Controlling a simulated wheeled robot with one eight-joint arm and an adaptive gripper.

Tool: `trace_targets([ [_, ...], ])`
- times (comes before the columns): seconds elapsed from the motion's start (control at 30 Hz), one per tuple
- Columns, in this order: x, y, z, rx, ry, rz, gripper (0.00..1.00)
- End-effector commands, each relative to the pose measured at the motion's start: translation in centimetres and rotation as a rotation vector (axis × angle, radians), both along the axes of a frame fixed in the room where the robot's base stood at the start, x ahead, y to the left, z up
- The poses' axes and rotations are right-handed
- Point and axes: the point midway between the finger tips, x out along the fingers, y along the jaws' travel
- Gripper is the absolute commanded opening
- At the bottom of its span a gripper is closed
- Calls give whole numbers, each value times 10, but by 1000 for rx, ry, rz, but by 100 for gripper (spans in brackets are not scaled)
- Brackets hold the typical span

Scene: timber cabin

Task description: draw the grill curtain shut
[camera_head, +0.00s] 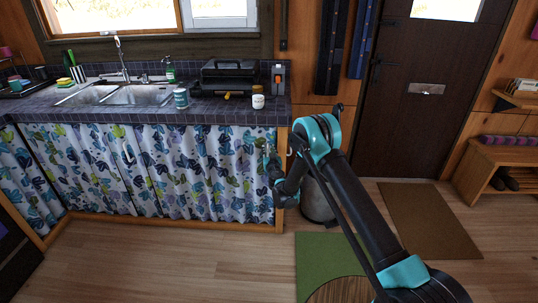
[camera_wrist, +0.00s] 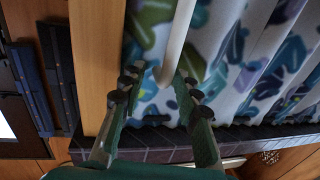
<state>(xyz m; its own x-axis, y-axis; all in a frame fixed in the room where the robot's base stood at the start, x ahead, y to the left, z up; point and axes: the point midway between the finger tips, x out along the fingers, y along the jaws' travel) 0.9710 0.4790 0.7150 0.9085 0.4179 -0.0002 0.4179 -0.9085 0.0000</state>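The patterned curtain (camera_head: 190,175) hangs below the counter, white with blue, green and purple leaf shapes. It covers the front across to the wooden end post (camera_head: 282,165). My gripper (camera_head: 268,158) is at the curtain's right end, close to that post. In the wrist view, my gripper (camera_wrist: 155,90) has its two fingers spread apart. A white bar-like handle (camera_wrist: 176,40) on the curtain (camera_wrist: 225,60) runs down between the fingertips. I see a gap beside the handle; contact is unclear. The black grill (camera_head: 228,75) sits on the counter above.
The tiled counter (camera_head: 240,112) holds a sink (camera_head: 125,95), cans and a mug (camera_head: 258,101). A metal bin (camera_head: 318,203) stands right of the post, behind my arm. A green mat (camera_head: 318,255) lies on the floor. Floor before the curtain is clear.

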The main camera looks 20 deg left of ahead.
Motion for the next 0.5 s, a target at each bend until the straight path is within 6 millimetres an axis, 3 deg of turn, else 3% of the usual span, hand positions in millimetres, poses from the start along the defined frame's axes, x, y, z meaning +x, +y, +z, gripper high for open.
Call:
trace_targets([
  [0.2, 0, -1, 41, 0, 0, -1, 32],
  [0.5, 0, -2, 70, 0, 0, -2, 32],
])
